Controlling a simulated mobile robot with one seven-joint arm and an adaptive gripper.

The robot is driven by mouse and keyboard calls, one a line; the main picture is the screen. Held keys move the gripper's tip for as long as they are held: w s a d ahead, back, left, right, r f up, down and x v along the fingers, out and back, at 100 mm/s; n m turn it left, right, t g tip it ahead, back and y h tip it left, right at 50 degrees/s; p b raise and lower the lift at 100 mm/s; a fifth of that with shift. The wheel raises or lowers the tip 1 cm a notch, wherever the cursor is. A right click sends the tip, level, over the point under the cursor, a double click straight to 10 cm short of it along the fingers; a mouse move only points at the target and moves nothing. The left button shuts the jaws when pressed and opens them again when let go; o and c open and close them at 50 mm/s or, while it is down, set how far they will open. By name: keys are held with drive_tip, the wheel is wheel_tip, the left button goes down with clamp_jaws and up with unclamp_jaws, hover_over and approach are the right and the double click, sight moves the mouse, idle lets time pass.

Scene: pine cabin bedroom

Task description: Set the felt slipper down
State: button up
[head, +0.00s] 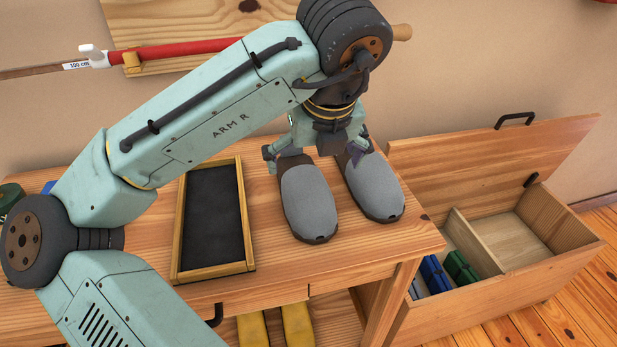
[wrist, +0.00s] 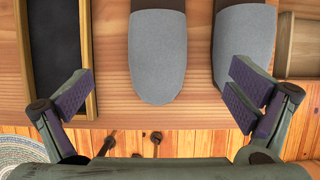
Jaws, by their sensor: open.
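Two grey felt slippers with dark soles rest side by side on the wooden bench top, toes toward its front edge: a left slipper (head: 309,196) and a right slipper (head: 375,187). They also show in the wrist view, the left one (wrist: 158,55) in the middle and the right one (wrist: 244,45) cut off at the top. My gripper (head: 314,155) is open and empty above their heel ends, which it partly hides. In the wrist view, its fingers (wrist: 160,92) appear on either side of the left slipper, the right finger overlapping the right slipper's toe.
A wood-framed black tray (head: 214,222) lies left of the slippers. An open wooden chest (head: 490,275) with blue and green items stands right of the bench (head: 370,254). A red-handled rod (head: 180,50) hangs on the wall behind my arm. Yellow items (head: 297,325) sit below the bench top.

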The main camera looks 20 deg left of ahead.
sight(307, 183)
drive_tip(key=x, duration=0.5)
drive_tip(key=shift+s+a+f, duration=0.1)
drive_tip(key=shift+a+f, duration=0.05)
drive_tip(key=shift+f, duration=0.15)
drive_tip(key=x, duration=0.4)
drive_tip(key=shift+w+a+r+p, duration=0.1)
drive_tip(key=shift+w+a+p, duration=0.1)
drive_tip(key=shift+w+p, duration=0.15)
drive_tip(key=shift+w+a+f, duration=0.1)
drive_tip(key=shift+w+f, duration=0.1)
drive_tip(key=shift+f, duration=0.35)
drive_tip(key=shift+c, duration=0.4)
drive_tip(key=c, duration=1.4)
drive_tip(key=shift+r, duration=0.15)
